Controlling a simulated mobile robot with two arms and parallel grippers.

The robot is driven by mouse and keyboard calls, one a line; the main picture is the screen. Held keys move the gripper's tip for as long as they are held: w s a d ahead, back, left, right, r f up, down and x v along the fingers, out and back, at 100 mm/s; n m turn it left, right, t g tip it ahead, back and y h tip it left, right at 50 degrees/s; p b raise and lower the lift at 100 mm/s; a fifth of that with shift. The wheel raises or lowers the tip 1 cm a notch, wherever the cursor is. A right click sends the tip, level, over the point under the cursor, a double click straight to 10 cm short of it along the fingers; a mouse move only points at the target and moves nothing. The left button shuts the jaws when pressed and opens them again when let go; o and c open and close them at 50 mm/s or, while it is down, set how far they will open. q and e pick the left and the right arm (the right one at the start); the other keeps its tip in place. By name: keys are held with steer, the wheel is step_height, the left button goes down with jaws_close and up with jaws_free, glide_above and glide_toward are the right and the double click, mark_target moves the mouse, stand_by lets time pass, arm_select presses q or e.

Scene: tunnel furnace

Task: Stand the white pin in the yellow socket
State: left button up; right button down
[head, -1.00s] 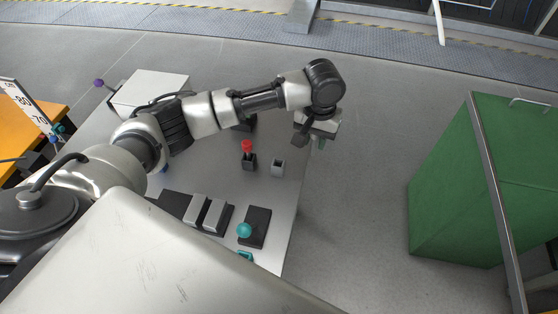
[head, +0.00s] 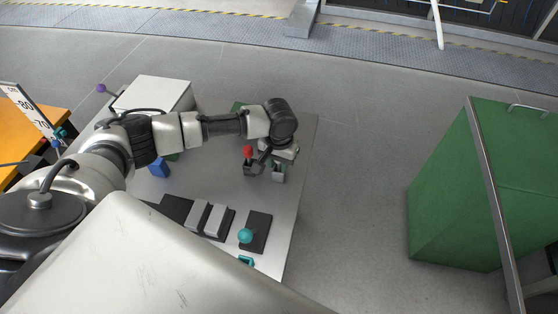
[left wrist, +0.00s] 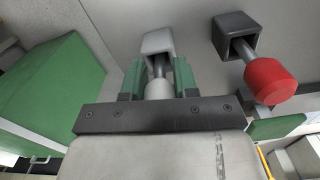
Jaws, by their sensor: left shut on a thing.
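My left gripper (left wrist: 158,78), with green fingers, is shut on the white pin (left wrist: 158,90) in the left wrist view. The pin's shaft points at the mouth of a light grey square socket (left wrist: 148,44). Its tip overlaps the opening; I cannot tell how far in it is. No socket looks yellow. In the head view my left gripper (head: 285,152) is just above the grey socket (head: 279,175), and the wrist hides the pin. My right gripper is not in view.
A red-headed pin (head: 248,149) stands in a dark socket (head: 250,169) close beside, also in the left wrist view (left wrist: 270,82). A teal knob (head: 245,235), grey switches (head: 215,219) and a blue block (head: 158,169) are on the table (head: 275,215). Its right edge is near.

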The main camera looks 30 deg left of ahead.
arm_select(q)
steer(key=o, duration=0.9)
steer(key=shift+f, duration=0.15)
step_height(320, 180, up, 12)
steer(key=shift+r, duration=0.2)
stand_by(0.3)
